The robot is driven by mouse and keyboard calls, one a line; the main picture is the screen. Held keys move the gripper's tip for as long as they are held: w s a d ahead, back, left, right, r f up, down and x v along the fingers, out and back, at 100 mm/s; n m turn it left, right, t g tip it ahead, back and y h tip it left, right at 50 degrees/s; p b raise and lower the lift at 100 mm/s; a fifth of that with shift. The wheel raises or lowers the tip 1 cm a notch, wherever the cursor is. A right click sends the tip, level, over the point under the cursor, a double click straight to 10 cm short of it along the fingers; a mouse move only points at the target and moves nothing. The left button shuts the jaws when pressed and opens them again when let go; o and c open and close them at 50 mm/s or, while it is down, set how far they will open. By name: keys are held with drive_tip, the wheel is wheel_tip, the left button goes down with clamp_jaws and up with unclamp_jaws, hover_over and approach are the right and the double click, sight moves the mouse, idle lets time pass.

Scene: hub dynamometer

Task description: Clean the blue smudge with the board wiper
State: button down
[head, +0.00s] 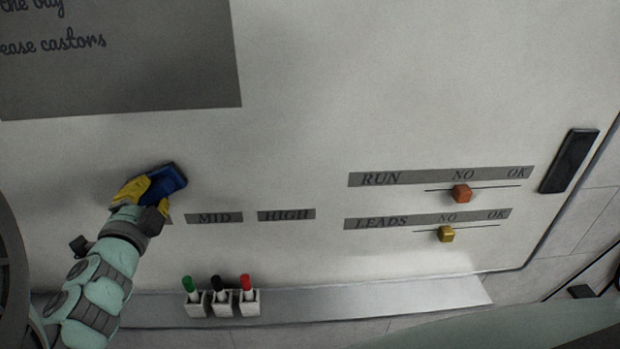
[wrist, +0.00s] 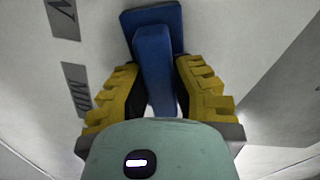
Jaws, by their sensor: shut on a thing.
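The board wiper (head: 172,178) is a dark blue block with a raised blue grip. My gripper (head: 145,188) has yellow fingers and is shut on the wiper at the left of the head view. The wrist view shows the wiper (wrist: 153,50) with its grip between the two yellow fingers of my gripper (wrist: 155,85). The wiper is at the whiteboard (head: 300,140), with its face toward the board; I cannot tell if it touches. No blue smudge shows in either view; the wiper or my arm may hide it.
Labels MID (head: 214,218) and HIGH (head: 287,215) are right of my gripper. A ledge (head: 370,298) below carries a holder (head: 222,303) with green, black and red markers. An orange slider (head: 462,193), a yellow slider (head: 446,234) and a black bar (head: 569,160) are at right.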

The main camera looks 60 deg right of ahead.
drive_tip(key=shift+w+a, duration=1.05)
drive_tip(key=shift+w, duration=0.3)
drive_tip(key=shift+w+a, duration=1)
drive_tip(key=shift+w, duration=0.35)
drive_tip(key=shift+a, duration=0.1)
drive_tip(key=shift+p+v, duration=0.95)
drive_tip(key=shift+v, duration=2.05)
drive_tip(key=p+v, duration=0.1)
drive_tip(key=v, duration=0.2)
